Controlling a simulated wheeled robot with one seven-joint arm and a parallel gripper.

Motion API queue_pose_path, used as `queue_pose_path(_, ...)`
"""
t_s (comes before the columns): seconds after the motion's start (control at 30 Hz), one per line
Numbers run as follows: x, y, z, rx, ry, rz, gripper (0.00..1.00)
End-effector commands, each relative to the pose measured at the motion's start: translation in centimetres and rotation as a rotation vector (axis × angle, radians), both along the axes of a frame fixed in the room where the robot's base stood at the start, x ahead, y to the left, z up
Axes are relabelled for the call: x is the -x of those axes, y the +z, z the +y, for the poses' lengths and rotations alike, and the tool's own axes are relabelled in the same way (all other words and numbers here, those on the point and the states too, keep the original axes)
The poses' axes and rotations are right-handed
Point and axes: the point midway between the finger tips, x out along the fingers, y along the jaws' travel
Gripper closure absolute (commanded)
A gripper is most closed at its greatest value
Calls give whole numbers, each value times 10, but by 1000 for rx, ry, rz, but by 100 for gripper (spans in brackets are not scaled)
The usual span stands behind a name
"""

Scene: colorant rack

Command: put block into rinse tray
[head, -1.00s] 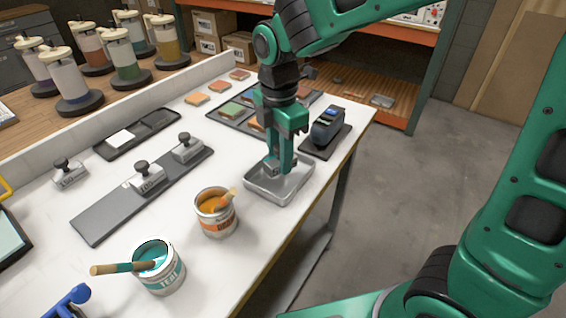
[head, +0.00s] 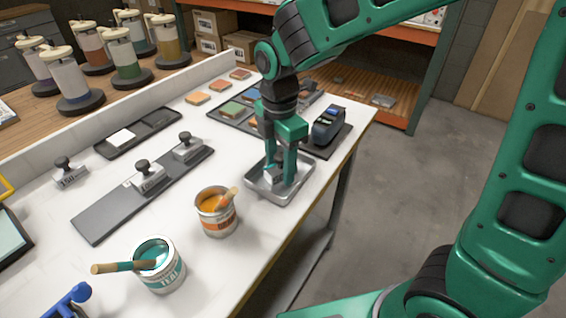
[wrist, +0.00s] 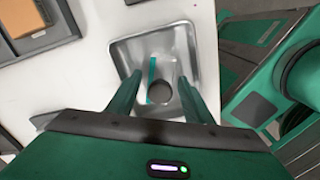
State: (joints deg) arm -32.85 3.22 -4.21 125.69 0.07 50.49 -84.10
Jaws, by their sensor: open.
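The rinse tray (head: 297,193) is a shallow metal tray near the table's right edge. My gripper (head: 279,182) is over it, fingers pointing down and apart. In the wrist view, a grey block with a dark round knob (wrist: 160,92) and a teal stripe sits inside the tray (wrist: 125,52), between my spread fingers (wrist: 160,82). Gaps show between the block and both fingers. In the head view my gripper mostly hides this block.
A long grey holder (head: 105,220) carries knobbed blocks, with another block (head: 69,172) beside it. An orange paint can (head: 218,218) stands left of the tray, a teal can (head: 162,275) nearer. A dark device (head: 328,124) stands behind. Colour tiles lie at the back.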

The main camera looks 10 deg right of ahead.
Motion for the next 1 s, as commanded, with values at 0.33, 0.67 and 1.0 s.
queue_pose_path(0.33,-1,48,0,-2,-2,-6,53)
queue_pose_path(0.67,-1,106,0,-1,-2,-3,53)
queue_pose_path(1.0,0,122,0,0,0,0,53)
